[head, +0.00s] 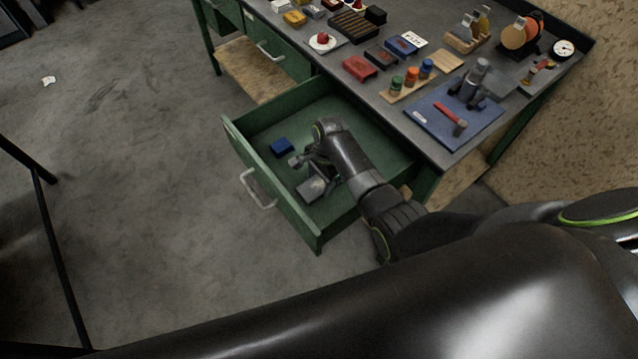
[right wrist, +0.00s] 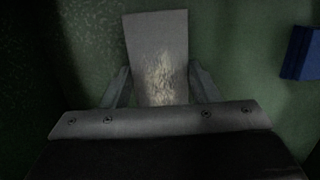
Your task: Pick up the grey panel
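The grey panel (head: 314,188) is a small flat rectangular piece inside the open green drawer, low in the drawer near its front wall. In the right wrist view the grey panel (right wrist: 158,45) runs up between the two fingers, with a bright patch on its face; its lower end is hidden behind my gripper body. My right gripper (head: 308,165) reaches down into the drawer at the panel. In the right wrist view its fingers (right wrist: 160,86) stand apart, one at each side edge of the panel; I cannot tell whether they touch it. My left gripper is not in view.
A blue block (head: 282,147) lies in the drawer (head: 265,120), left of my gripper, and shows at right in the wrist view (right wrist: 302,53). The drawer walls surround my gripper. The workbench (head: 385,100) above holds many tools and small items.

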